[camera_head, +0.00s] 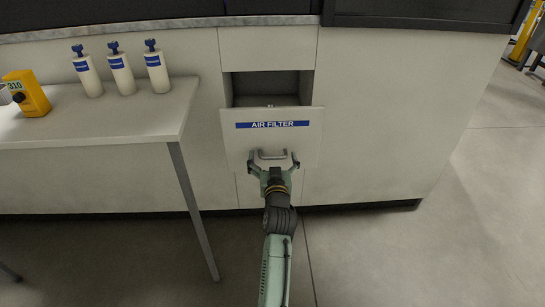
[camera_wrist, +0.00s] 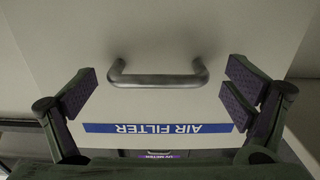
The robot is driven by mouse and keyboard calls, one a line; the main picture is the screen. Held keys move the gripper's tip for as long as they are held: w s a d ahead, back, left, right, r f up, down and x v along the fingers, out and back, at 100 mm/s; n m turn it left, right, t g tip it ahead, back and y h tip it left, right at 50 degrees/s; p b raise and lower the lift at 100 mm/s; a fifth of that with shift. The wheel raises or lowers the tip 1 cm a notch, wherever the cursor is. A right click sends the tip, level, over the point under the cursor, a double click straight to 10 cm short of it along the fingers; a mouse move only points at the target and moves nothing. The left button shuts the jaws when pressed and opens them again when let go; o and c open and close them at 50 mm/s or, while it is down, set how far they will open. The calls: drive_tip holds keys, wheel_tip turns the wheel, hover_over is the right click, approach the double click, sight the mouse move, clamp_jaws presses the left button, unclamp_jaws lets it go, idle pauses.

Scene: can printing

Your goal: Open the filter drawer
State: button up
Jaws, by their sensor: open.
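The filter drawer's pale front (camera_head: 240,143) bears a blue "AIR FILTER" label (camera_head: 272,124). It stands out from the cabinet, with a dark opening (camera_head: 268,84) above and behind it. Its grey bar handle (camera_head: 272,154) is low on the front. My gripper (camera_head: 273,160) is open in front of the handle, with its two fingers at either side of it. In the wrist view, the handle (camera_wrist: 158,79) lies between the spread fingers' sides, with visible gaps, and the label (camera_wrist: 158,128) appears upside down. I cannot tell how far the fingertips are from the front.
A pale side table (camera_head: 100,122) stands left of the drawer. On it are white bottles with blue caps (camera_head: 120,75) and a yellow device (camera_head: 28,93). The table leg (camera_head: 193,210) stands left of my arm. The floor (camera_head: 410,255) at right is clear.

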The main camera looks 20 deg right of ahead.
drive_tip(key=v, duration=1.2)
drive_tip(key=shift+w+r, duration=0.1)
